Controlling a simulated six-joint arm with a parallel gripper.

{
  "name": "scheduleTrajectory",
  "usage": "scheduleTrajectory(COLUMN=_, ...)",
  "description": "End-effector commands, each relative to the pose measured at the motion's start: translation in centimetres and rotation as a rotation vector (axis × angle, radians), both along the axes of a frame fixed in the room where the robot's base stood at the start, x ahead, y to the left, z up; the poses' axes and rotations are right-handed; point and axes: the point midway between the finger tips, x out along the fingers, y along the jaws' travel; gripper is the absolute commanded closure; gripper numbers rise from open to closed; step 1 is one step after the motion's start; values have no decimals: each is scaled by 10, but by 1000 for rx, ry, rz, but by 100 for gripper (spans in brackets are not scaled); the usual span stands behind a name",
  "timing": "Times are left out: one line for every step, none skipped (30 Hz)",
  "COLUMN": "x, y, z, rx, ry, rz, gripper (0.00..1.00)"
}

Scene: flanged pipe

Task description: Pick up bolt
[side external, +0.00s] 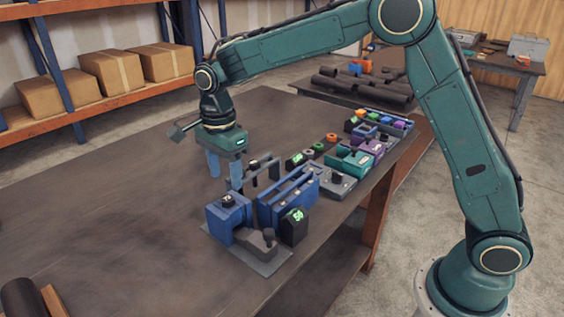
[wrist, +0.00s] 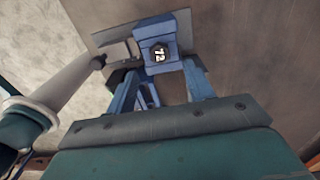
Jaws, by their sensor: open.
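A dark bolt head with a white "72" mark (wrist: 159,54) sits on a blue block (wrist: 157,28) in the wrist view. In the side view a small dark bolt (side external: 228,200) sits on top of the blue block (side external: 226,222) at the table's near side. Another dark bolt-like piece (side external: 254,164) stands on a holder behind it. My gripper (side external: 224,181) is open, its two blue fingers pointing down above the table, behind the blue block. In the wrist view the open fingers (wrist: 160,84) lie either side of a gap just short of the marked bolt; nothing is clearly held.
A blue frame-like holder (side external: 288,199) and a dark display with green digits (side external: 294,226) stand right of the block. A grey clamp piece (side external: 258,243) lies in front. Several coloured fixtures line the table's right edge.

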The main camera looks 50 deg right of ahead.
Motion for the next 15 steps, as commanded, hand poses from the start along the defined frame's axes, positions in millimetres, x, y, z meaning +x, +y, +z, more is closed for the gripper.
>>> scheduleTrajectory(x=0, y=0, z=-2, rx=0, ry=1, rz=0, gripper=47)
scheduleTrajectory(x=0, y=0, z=-2, rx=0, ry=1, rz=0, gripper=47)
scheduleTrajectory(x=0, y=0, z=-2, rx=0, ry=1, rz=0, gripper=47)
scheduleTrajectory(x=0, y=0, z=-2, rx=0, ry=1, rz=0, gripper=47)
scheduleTrajectory(x=0, y=0, z=-2, rx=0, ry=1, rz=0, gripper=47)
scheduleTrajectory(x=0, y=0, z=-2, rx=0, ry=1, rz=0, gripper=47)
scheduleTrajectory(x=0, y=0, z=-3, rx=0, ry=1, rz=0, gripper=47)
scheduleTrajectory(x=0, y=0, z=-4, rx=0, ry=2, rz=0, gripper=47)
scheduleTrajectory(x=0, y=0, z=-6, rx=-1, ry=2, rz=0, gripper=47)
scheduleTrajectory(x=0, y=1, z=-8, rx=-1, ry=3, rz=0, gripper=47)
scheduleTrajectory(x=0, y=1, z=-10, rx=-1, ry=3, rz=0, gripper=47)
scheduleTrajectory(x=0, y=1, z=-14, rx=-1, ry=2, rz=0, gripper=47)
scheduleTrajectory(x=0, y=2, z=-17, rx=-1, ry=2, rz=0, gripper=47)
scheduleTrajectory(x=0, y=2, z=-20, rx=-1, ry=3, rz=1, gripper=47)
scheduleTrajectory(x=0, y=2, z=-25, rx=-1, ry=3, rz=1, gripper=47)
